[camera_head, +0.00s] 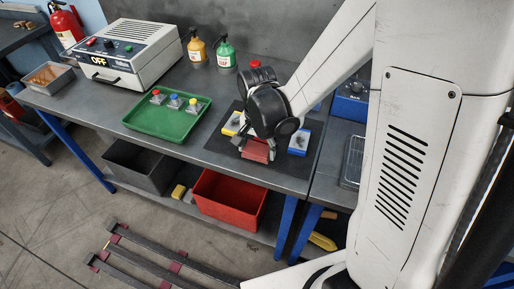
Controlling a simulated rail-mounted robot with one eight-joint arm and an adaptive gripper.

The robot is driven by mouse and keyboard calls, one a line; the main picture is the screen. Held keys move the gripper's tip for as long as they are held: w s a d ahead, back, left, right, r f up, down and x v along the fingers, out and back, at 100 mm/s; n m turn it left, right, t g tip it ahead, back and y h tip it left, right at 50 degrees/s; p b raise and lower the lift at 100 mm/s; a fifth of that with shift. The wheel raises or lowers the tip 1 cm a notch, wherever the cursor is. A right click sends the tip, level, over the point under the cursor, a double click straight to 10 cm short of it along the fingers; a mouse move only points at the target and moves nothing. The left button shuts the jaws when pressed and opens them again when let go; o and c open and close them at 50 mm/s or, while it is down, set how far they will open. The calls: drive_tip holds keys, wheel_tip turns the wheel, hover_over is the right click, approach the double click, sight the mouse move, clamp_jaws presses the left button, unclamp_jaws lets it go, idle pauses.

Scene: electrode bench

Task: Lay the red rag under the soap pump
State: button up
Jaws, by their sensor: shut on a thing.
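My gripper (256,142) is over the dark mat at the right part of the bench, pointing down. It is shut on a red block-like piece, which I take for the folded red rag (256,151); the fingers and wrist hide part of it. The rag is at or just above the mat; I cannot tell which. Two pump bottles stand at the back of the bench, a yellow-orange one (196,47) and a green one (225,51). A small red top (255,63) shows behind my wrist, its lower part hidden. I cannot read which bottle is the soap pump.
A yellow-and-white piece (232,124) and a blue-and-white piece (299,142) flank the rag on the dark mat (221,146). A green tray (139,121) with several coloured-top items is left. A white box marked OFF (132,52) stands back left. Bare bench lies before the bottles.

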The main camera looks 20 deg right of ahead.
sight(257, 149)
drive_tip(key=shift+f, duration=0.2)
drive_tip(key=o, duration=1)
drive_tip(key=shift+r, duration=0.1)
drive_tip(key=shift+r, duration=0.1)
wheel_tip(257, 149, up, 12)
drive_tip(key=s+d+r+n+t, duration=0.1)
drive_tip(key=s+r+n+t, duration=0.1)
drive_tip(key=s+r, duration=0.1)
drive_tip(key=s+d+r+n+t, duration=0.2)
drive_tip(key=s+r, duration=0.1)
drive_tip(key=s, duration=0.1)
drive_tip(key=s+d+r+n+t, duration=0.1)
drive_tip(key=s+r+n+t, duration=0.1)
drive_tip(key=s+r, duration=0.1)
drive_tip(key=shift+s+d+p, duration=0.3)
drive_tip(key=shift+d+p, duration=0.1)
drive_tip(key=shift+o, duration=0.4)
drive_tip(key=shift+s+d+r+n+t, duration=0.25)
drive_tip(key=shift+s+n+t, duration=0.35)
drive_tip(key=shift+n, duration=0.1)
